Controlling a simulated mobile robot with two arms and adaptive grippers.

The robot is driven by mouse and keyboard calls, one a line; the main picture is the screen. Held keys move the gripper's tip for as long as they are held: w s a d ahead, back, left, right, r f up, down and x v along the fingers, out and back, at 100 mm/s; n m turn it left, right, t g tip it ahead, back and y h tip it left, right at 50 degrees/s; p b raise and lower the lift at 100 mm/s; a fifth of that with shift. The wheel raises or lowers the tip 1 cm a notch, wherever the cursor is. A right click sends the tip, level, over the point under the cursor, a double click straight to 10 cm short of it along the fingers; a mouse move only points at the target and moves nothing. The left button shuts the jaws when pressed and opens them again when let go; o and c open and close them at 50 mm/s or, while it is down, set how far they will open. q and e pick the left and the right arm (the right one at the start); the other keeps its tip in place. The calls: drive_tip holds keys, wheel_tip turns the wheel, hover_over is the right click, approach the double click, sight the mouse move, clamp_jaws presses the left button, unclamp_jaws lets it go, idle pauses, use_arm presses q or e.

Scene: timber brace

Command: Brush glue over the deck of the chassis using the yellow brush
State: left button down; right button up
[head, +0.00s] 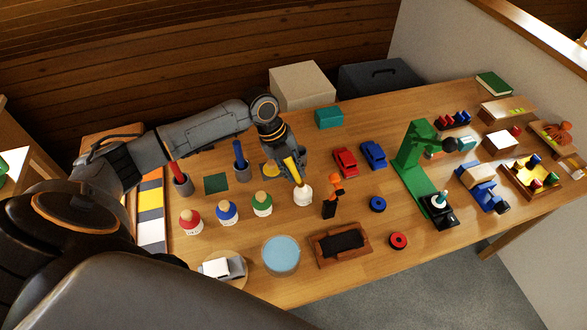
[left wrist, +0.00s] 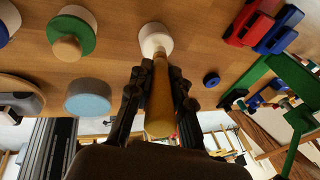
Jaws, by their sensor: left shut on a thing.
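My left gripper (head: 291,163) is shut on the yellow brush (head: 292,170), a thick yellow handle that also shows in the left wrist view (left wrist: 160,105). The brush points down at a white pot (head: 303,197), and its lower end meets the pot's top; the bristles are hidden. The same pot (left wrist: 155,38) shows beyond the fingers in the left wrist view. A small grey vehicle with a white front block, seemingly the chassis (head: 236,267), sits on a round tan board at the front left, apart from the brush. My right gripper is not in view.
Red (head: 191,224), blue (head: 227,213) and green (head: 263,205) pots with tan knobs stand left of the white pot. A light-blue round dish (head: 281,254) and a wooden tray with a black pad (head: 340,244) lie in front. A green press (head: 414,165) stands to the right.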

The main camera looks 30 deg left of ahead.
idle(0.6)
use_arm(q)
wheel_tip(320, 180, up, 7)
drive_tip(key=p, duration=0.6)
drive_tip(key=shift+f, duration=0.1)
idle(0.7)
